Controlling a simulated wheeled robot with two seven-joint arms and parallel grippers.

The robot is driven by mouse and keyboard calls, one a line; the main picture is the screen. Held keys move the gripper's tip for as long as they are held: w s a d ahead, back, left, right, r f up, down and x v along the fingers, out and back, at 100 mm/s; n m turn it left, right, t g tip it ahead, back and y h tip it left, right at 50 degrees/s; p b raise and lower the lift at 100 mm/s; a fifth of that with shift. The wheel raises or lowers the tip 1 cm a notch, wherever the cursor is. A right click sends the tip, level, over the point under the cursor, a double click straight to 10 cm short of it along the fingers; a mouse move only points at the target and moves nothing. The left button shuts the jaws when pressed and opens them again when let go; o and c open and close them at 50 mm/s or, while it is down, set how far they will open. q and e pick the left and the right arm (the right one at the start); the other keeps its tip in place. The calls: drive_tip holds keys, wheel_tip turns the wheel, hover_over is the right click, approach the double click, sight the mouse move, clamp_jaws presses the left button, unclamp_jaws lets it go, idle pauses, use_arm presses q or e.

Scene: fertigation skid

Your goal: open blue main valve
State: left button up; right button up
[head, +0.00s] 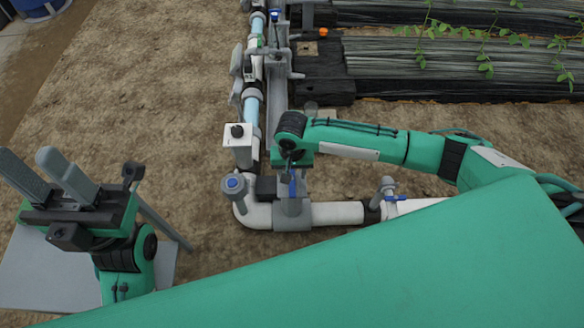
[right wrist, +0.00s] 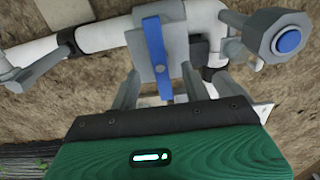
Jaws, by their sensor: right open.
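A blue lever handle (right wrist: 157,60) sits on a grey valve body on the white pipe. In the head view the lever (head: 292,188) shows just below my right gripper (head: 288,160). In the right wrist view my right gripper (right wrist: 160,78) is open and empty, its two grey fingers on either side of the lever's lower end. I cannot tell how deep the lever lies between them, and no contact shows. A second blue lever (head: 396,198) is on the pipe farther right. My left gripper (head: 30,163) is open and empty at the left, away from the pipes.
A grey fitting with a blue cap (head: 233,182) stands at the pipe elbow, left of the lever; a white box (head: 238,134) is above it. A vertical pipe run (head: 251,108) goes to the back. Plastic-covered plant beds (head: 440,68) lie at back right.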

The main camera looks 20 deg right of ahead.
drive_tip(key=shift+f, duration=0.1)
drive_tip(key=shift+f, duration=2.2)
drive_tip(key=shift+c, duration=0.2)
